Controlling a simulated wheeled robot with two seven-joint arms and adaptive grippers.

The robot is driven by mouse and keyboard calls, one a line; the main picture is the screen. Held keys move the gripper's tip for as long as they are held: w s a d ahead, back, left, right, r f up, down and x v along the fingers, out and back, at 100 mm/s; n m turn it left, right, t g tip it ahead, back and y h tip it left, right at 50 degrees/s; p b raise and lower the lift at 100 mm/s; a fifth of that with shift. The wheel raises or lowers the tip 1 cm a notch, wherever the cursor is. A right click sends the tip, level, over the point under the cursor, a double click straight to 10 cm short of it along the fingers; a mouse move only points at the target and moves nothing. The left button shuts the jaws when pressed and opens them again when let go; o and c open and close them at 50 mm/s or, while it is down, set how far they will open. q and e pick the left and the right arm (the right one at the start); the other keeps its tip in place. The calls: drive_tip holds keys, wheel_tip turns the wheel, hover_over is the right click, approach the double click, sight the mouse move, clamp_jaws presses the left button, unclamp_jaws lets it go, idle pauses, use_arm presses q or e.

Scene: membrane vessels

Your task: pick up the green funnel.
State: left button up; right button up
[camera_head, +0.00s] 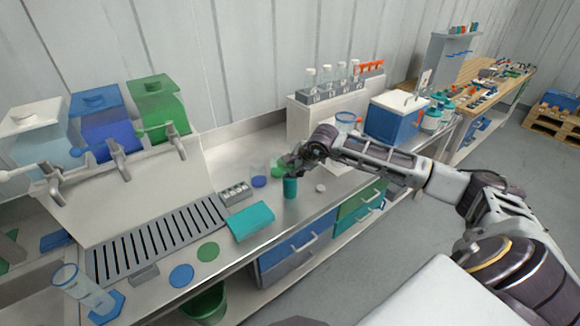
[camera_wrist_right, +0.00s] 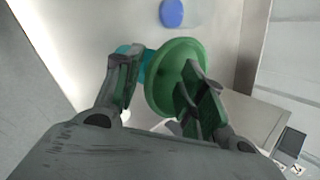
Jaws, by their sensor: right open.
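The green funnel (camera_wrist_right: 165,85) is in the right wrist view, its wide round rim between and beyond my fingers. In the head view a small green part of it (camera_head: 278,171) shows just left of my gripper, on or just above the steel bench. My right gripper (camera_head: 291,162) reaches in from the right, low over the bench. In the wrist view its two fingers (camera_wrist_right: 160,78) stand apart, with the right finger overlapping the funnel. I cannot tell whether they touch. The funnel's lower part is partly hidden. My left gripper is not in view.
A teal cylinder (camera_head: 290,188) stands close below my right gripper. A blue disc (camera_head: 259,181) and a small rack (camera_head: 236,193) lie to the left. A blue and white cooler (camera_head: 393,118) stands behind my right arm.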

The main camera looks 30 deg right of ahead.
drive_tip(key=shift+w+f, duration=0.25)
drive_tip(key=shift+f, duration=0.05)
drive_tip(key=shift+c, duration=0.2)
clamp_jaws()
